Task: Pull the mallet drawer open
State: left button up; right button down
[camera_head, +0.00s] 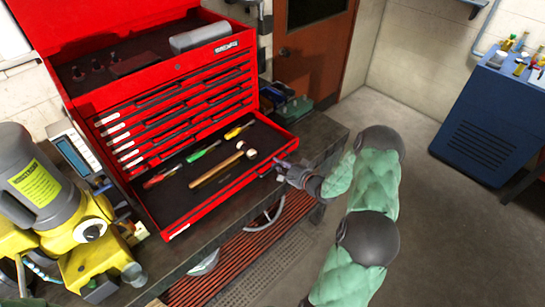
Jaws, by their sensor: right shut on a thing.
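The mallet drawer (172,208) is the bottom drawer of a red tool chest (160,85). It stands pulled out, with its dark inside showing. A mallet (218,169) with a wooden handle and pale head lies in it, beside several screwdrivers with green, yellow and red handles. My right gripper (281,170) is at the front edge of the drawer, near its right end, and is shut on it. The fingertips are small and partly hidden in this view. My left gripper is not in view.
The chest stands on a dark workbench (325,133) with its lid raised. A yellow and grey machine (45,185) stands close on the left. A blue cabinet (485,125) with bottles on top is at the right. The grey floor (425,230) between is clear.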

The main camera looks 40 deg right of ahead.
jog(key=shift+s, duration=0.3)
jog(key=c, duration=1.2)
grip_release()
jog(key=v, duration=1.2)
jog(key=shift+d+f, duration=0.1)
